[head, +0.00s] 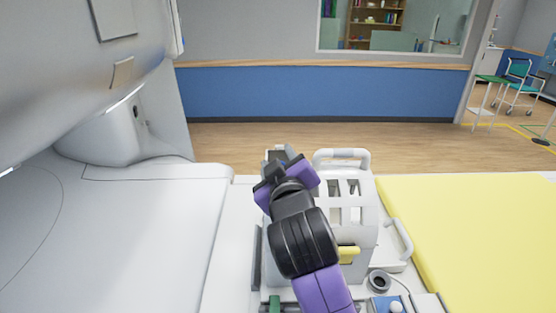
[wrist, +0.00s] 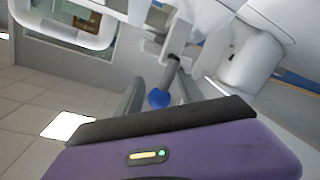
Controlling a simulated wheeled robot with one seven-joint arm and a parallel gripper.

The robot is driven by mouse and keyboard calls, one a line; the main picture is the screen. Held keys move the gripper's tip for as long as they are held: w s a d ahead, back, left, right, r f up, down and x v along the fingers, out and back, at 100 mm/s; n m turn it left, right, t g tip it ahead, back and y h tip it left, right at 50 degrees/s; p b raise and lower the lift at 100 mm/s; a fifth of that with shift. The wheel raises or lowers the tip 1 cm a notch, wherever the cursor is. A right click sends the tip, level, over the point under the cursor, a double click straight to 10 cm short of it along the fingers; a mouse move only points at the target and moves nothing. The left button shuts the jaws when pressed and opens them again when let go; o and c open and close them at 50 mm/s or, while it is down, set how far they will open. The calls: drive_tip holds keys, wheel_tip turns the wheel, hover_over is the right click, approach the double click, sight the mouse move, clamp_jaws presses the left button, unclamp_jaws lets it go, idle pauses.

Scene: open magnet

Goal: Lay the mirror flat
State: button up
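My gripper (head: 284,160) is over the left side of the white slotted head coil (head: 350,205), seen from behind in the head view. In the wrist view, its two grey fingers stand apart, and a blue ball-shaped knob (wrist: 159,98) shows between them, on the end of a dark rod with a white bracket (wrist: 180,32) above. I cannot tell whether the fingers touch the knob. I cannot make out the mirror's face or its tilt in either view; my wrist hides part of the coil's left side.
The scanner's white housing (head: 80,70) rises close at left. A yellow pad (head: 480,230) covers the table at right. A white side handle (head: 399,238) and a round grey connector (head: 379,282) sit beside the coil. The floor (head: 420,145) beyond is clear.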

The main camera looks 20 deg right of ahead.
drive_tip(key=b+v, duration=0.1)
drive_tip(key=v, duration=0.7)
drive_tip(key=shift+b, duration=0.35)
drive_tip(key=shift+w, duration=0.1)
drive_tip(key=s+a+r+t+y, duration=0.2)
drive_tip(key=a+r+t+y, duration=0.1)
drive_tip(key=t, duration=0.1)
drive_tip(key=s+d+f+m+g, duration=0.1)
drive_tip(key=s+d+f, duration=0.1)
drive_tip(key=s+f, duration=0.7)
drive_tip(key=s+d+f+m+g+b, duration=0.1)
drive_tip(key=s+d+f+m+g, duration=0.1)
drive_tip(key=s+f, duration=0.7)
drive_tip(key=s+d+f+m+g, duration=0.1)
drive_tip(key=s+f, duration=0.8)
drive_tip(key=s, duration=1.1)
drive_tip(key=shift+d+m+g, duration=0.3)
drive_tip(key=shift+d+g, duration=0.4)
drive_tip(key=shift+d, duration=0.25)
drive_tip(key=shift+w, duration=0.1)
